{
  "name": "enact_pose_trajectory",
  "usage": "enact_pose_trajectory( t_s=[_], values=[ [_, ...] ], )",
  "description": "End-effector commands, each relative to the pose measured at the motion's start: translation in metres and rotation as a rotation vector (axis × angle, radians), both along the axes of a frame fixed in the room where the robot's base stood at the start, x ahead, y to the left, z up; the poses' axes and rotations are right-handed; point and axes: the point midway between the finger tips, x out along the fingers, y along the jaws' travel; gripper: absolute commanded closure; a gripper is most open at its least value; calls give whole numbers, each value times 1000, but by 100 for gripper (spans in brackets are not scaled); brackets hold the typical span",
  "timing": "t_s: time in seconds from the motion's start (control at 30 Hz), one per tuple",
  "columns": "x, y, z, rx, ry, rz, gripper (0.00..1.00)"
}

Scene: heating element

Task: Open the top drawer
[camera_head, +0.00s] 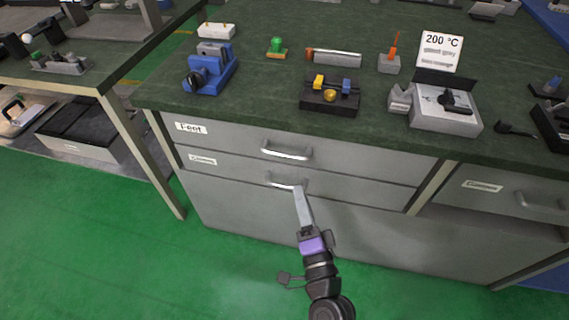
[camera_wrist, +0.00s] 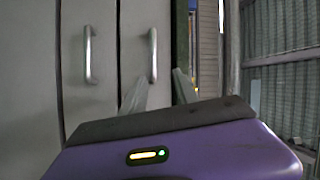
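The top drawer (camera_head: 227,137) is grey, labelled "Feet", and looks closed under the green worktop. Its silver bar handle (camera_head: 287,152) is in the middle of its front. The wrist view is turned sideways; there the top handle (camera_wrist: 153,56) is the right one, beside the worktop edge. My gripper (camera_head: 299,188) is in front of the drawers and overlaps the lower handle in the head view. In the wrist view its two fingers (camera_wrist: 158,92) are apart, with the top handle between and beyond them. The gripper is empty and apparently short of the handle.
The lower drawer (camera_head: 244,168) looks closed; its handle (camera_wrist: 89,55) also shows in the wrist view. Another drawer (camera_head: 500,193) is at the right. Tools and a "200 °C" sign (camera_head: 441,51) stand on the worktop (camera_head: 260,92). The green floor (camera_head: 190,265) in front is clear.

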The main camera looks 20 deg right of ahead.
Motion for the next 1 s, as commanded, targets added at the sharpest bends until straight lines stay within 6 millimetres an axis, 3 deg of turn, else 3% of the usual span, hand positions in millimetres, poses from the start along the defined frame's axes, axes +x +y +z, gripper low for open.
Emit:
enact_pose_trajectory(
  t_s=[0.03, 0.2, 0.47, 0.8, 1.0],
  values=[
    [20, 2, -6, 51, -23, -3, 64],
    [56, 3, -10, 171, -59, -10, 64],
    [81, 0, -6, 208, -71, -14, 64],
    [128, -11, 3, 205, -69, -13, 64],
    [140, -14, 5, 207, -69, -13, 64]
  ],
)
